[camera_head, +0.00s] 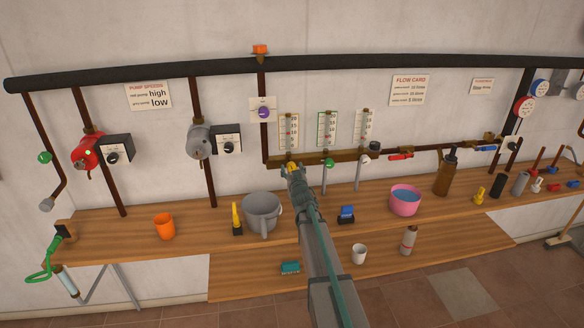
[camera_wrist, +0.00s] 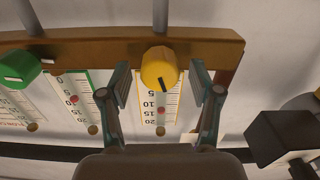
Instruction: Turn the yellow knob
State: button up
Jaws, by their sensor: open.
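The yellow knob (camera_wrist: 160,68) is round with a dark pointer line. It sits on the brown manifold bar below a yellow-edged gauge, which shows upside down in the wrist view. My gripper (camera_wrist: 161,85) is open, with one finger on each side of the knob and gaps between fingers and knob. In the head view my gripper (camera_head: 294,172) reaches up to the left end of the bar, and only a little of the yellow knob (camera_head: 291,167) shows behind it.
A green knob (camera_wrist: 20,67) sits along the same bar, and a dark box (camera_wrist: 280,138) stands out from the wall. In the head view a grey pot (camera_head: 262,214), an orange cup (camera_head: 164,227) and a pink bowl (camera_head: 405,200) stand on the wooden bench (camera_head: 110,236).

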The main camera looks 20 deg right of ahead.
jog(key=shift+w+d, duration=0.1)
jog(key=shift+w, duration=0.3)
jog(key=c, duration=1.1)
jog(key=shift+f+n+b, duration=0.2)
jog(key=shift+n+b, duration=0.2)
jog(key=shift+b, duration=0.15)
jog(key=shift+c, duration=0.2)
jog(key=shift+r+n, duration=0.2)
jog(key=shift+n, duration=0.4)
